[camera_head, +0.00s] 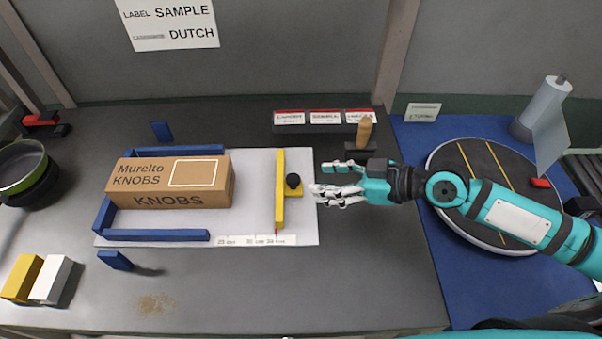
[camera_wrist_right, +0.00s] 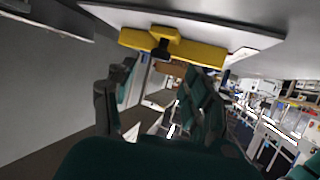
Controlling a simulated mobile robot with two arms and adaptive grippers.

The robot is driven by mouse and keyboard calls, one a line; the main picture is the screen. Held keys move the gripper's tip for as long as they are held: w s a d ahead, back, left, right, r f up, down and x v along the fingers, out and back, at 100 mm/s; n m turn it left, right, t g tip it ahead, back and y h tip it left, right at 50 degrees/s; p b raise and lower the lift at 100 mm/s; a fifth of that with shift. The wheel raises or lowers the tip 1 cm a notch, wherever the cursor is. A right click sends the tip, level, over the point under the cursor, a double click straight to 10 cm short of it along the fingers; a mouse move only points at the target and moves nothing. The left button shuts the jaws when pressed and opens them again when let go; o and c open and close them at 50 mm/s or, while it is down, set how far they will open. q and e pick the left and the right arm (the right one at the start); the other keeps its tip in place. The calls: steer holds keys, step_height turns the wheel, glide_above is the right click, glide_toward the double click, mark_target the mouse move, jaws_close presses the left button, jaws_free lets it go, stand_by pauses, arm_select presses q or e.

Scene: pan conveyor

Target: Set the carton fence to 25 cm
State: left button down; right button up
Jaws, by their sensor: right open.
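The carton fence is a yellow bar (camera_head: 280,188) with a black knob (camera_head: 293,181) on its right side, standing on a white board (camera_head: 250,210). A scale strip (camera_head: 256,240) with small printed numbers lies at the board's front edge below the fence; I cannot read them surely. A brown carton (camera_head: 172,183) marked KNOBS lies on the board inside blue rails, apart from the fence. My right gripper (camera_head: 318,190) is open and empty just right of the knob. The right wrist view shows the yellow fence (camera_wrist_right: 190,50) and black knob (camera_wrist_right: 164,42) beyond the fingers. My left gripper is out of view.
A round turntable (camera_head: 460,160) lies on a blue mat (camera_head: 428,240) at right. Pans (camera_head: 28,170) and yellow and white blocks (camera_head: 22,278) are at left. The front middle table is mostly clear.

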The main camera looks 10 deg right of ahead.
mark_target(297, 179)
steer(key=p+x, duration=0.1)
steer(key=x, duration=0.5)
steer(key=shift+w+a+f, duration=0.1)
steer(key=shift+a, duration=0.1)
jaws_close()
